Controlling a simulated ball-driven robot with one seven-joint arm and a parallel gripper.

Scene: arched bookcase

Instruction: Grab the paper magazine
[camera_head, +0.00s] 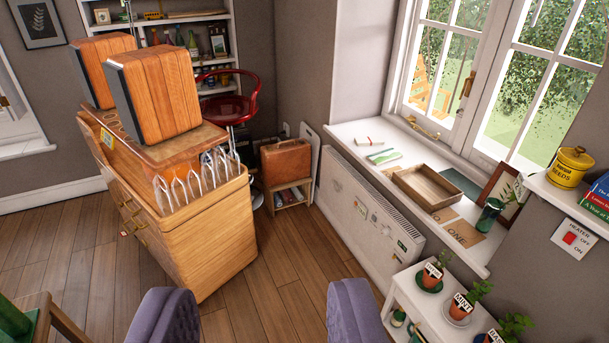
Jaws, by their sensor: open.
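A thin green-and-white paper item (384,156), which looks like a magazine, lies flat on the white windowsill (349,130). It is small in the view and its print cannot be read. A small pale booklet or pad (369,141) lies just behind it. A shallow wooden tray (427,186) sits to its right, apart from it. My gripper does not show in this view, so its place relative to the paper item cannot be seen.
A white heater (368,211) stands below the sill. Purple chair backs (165,316) and a white shelf with potted herbs (440,300) are at the front. A wooden cabinet (205,235) stands left. Bare floor (270,295) lies between cabinet and heater.

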